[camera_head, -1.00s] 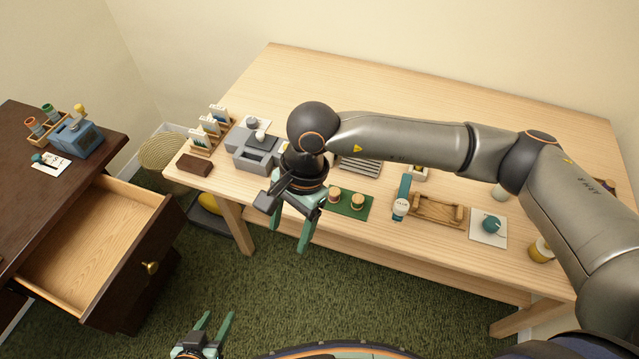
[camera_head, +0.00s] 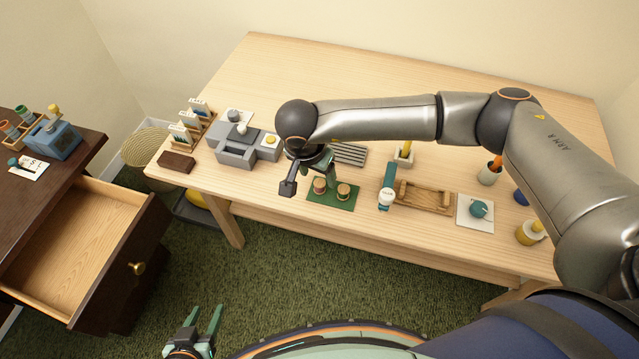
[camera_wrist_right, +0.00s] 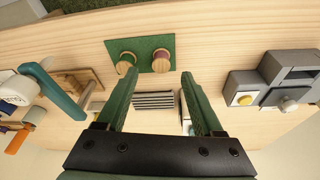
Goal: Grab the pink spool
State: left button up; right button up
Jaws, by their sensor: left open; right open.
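The pink spool (camera_head: 320,186) stands upright on a green mat (camera_head: 348,206) near the table's front edge. In the right wrist view the pink spool (camera_wrist_right: 161,63) is beyond the fingertips, slightly right of centre. My right gripper (camera_wrist_right: 159,78) is open and empty, apart from both spools. In the head view the right gripper (camera_head: 325,165) is partly hidden behind its wrist. My left gripper (camera_head: 206,309) is open and empty at the bottom, over the carpet.
A grey machine (camera_head: 238,155) stands left of the mat, with a brown block (camera_head: 177,162) beyond it. A teal-and-white item (camera_head: 386,199) and a wooden tray (camera_head: 425,198) lie to the right. An open drawer (camera_head: 75,240) juts out at left. The table's back is clear.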

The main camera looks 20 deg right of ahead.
aim_at(320, 183)
jog(key=shift+x, duration=1.9)
grip_shut()
